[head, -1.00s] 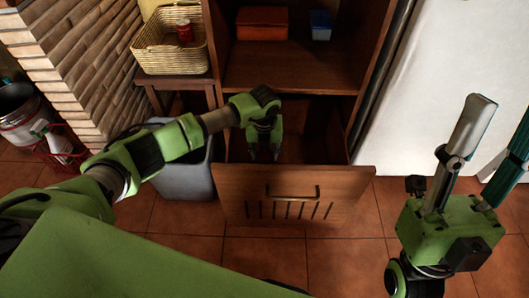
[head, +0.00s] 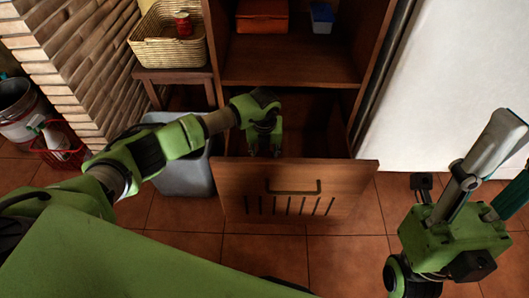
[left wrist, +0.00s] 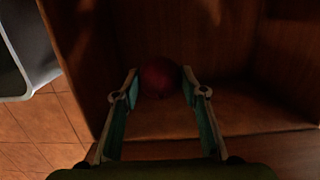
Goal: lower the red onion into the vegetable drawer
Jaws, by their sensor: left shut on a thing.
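My left gripper (head: 264,150) reaches down into the open vegetable drawer (head: 296,192), behind its slotted wooden front. In the left wrist view my left gripper (left wrist: 160,78) is shut on the dark red onion (left wrist: 158,79), which sits between the fingertips. Wooden drawer walls surround it. I cannot tell whether the onion touches the drawer floor (left wrist: 235,105). The onion is hidden in the head view. My right gripper (head: 515,155) is at the right edge, partly out of view, with its fingers apart and nothing seen between them.
A grey bin (head: 183,175) stands just left of the drawer. An orange box (head: 262,15) and a blue container (head: 321,18) sit on the shelf above. A white fridge (head: 455,80) is at the right.

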